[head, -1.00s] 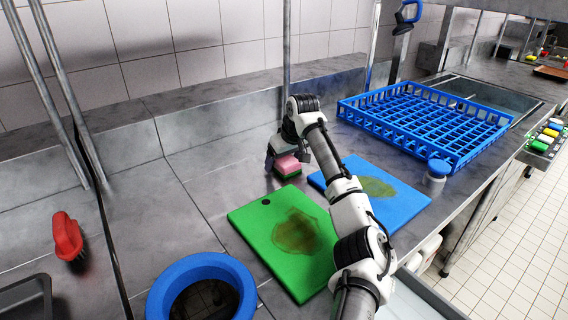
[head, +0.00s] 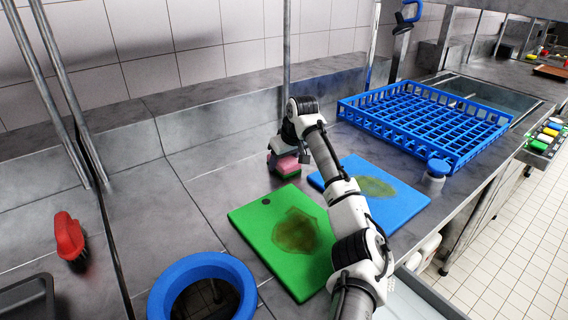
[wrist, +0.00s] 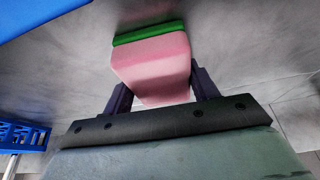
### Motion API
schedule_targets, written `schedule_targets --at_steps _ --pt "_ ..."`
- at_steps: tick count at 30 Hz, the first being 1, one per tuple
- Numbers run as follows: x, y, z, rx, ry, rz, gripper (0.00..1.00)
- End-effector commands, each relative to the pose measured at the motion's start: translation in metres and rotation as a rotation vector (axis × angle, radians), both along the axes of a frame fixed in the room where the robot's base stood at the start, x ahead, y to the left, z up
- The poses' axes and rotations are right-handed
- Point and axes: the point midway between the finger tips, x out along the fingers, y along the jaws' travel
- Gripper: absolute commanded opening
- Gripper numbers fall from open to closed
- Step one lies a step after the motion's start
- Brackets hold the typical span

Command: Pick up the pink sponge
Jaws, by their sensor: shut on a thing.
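The pink sponge (head: 287,165) has a green layer and sits at the far end of my arm, just behind the green cutting board, in the head view. In the wrist view the sponge (wrist: 155,62) shows its pink body with the green layer at the top edge. My gripper (wrist: 158,92) is shut on the sponge, with one dark finger on each side of it. The gripper also shows in the head view (head: 284,158), partly hidden by my arm. I cannot tell whether the sponge still touches the steel counter.
The green board (head: 263,222) and blue board (head: 345,166) both carry stains. A blue rack (head: 425,112) stands right, with a blue-lidded container (head: 437,171) in front. A blue ring (head: 160,297) and red brush (head: 68,236) lie left.

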Motion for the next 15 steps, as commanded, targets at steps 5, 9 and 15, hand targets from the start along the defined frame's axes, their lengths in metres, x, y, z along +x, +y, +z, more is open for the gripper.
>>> schedule_targets --at_steps 5,9,15 --pt "0.000 -0.001 -0.001 -0.002 0.001 -0.001 0.37" --pt "0.000 -0.001 -0.001 -0.002 0.001 -0.001 0.37" --pt "0.001 0.000 0.015 0.000 -0.003 -0.001 0.37"
